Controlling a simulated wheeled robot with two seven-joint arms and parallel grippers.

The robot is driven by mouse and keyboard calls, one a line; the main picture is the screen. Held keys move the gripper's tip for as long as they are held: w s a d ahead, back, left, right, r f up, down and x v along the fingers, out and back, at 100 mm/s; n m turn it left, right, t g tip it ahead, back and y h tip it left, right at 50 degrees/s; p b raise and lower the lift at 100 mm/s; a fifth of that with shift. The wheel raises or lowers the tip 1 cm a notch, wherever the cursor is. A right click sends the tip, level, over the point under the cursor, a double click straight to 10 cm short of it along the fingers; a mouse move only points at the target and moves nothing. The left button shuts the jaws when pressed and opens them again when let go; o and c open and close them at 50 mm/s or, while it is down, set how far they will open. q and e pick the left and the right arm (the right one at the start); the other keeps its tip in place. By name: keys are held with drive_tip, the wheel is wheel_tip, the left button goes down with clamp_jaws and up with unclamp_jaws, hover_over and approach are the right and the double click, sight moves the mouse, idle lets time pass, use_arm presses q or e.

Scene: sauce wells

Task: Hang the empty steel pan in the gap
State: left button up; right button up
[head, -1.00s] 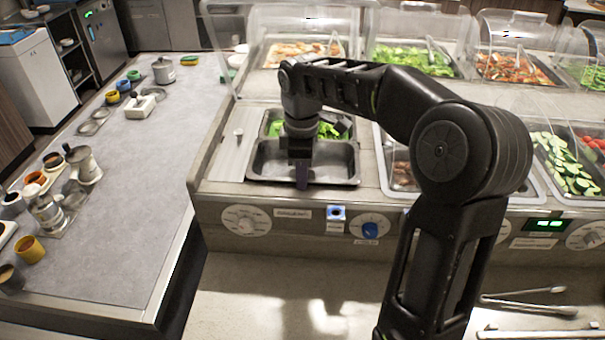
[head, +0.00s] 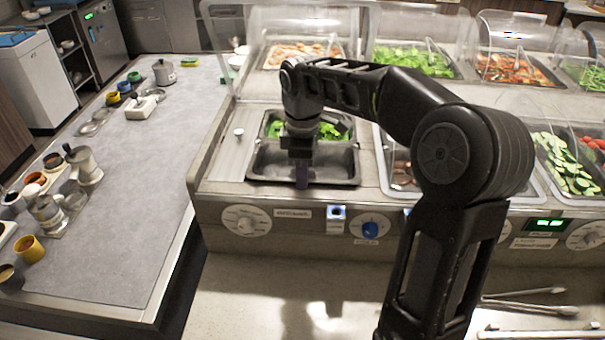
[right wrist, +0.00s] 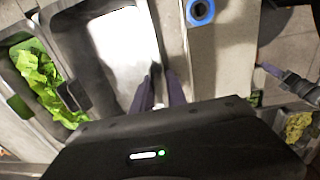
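The empty steel pan (head: 270,165) sits at the near-left well of the counter, in front of a pan of greens (head: 274,129). In the right wrist view the empty pan (right wrist: 122,50) has a bare, bright floor. My right gripper (head: 302,182) points down at its near rim. In the right wrist view its two purple fingers (right wrist: 161,77) are close together, one on each side of that rim, and look shut on it. The seating of the far rim is partly hidden by my arm.
The knob panel with a blue-topped part (head: 337,213) lies just in front of the pan. A pan of mixed food (head: 402,178) stands to the right, partly behind my arm. Clear sneeze guards (head: 300,22) stand behind. Tongs (head: 530,305) lie at the lower right.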

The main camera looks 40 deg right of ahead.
drive_tip(key=shift+o, duration=1.4)
drive_tip(key=shift+s+a+f, duration=0.1)
drive_tip(key=shift+s+f, duration=0.2)
drive_tip(key=shift+f, duration=0.55)
drive_tip(key=shift+r, duration=0.35)
wheel_tip(320, 180, up, 6)
drive_tip(key=shift+f, duration=0.1)
drive_tip(key=shift+r+p, duration=0.45)
drive_tip(key=shift+r, duration=0.5)
drive_tip(key=shift+w+r, duration=0.1)
drive_tip(key=shift+r, duration=0.45)
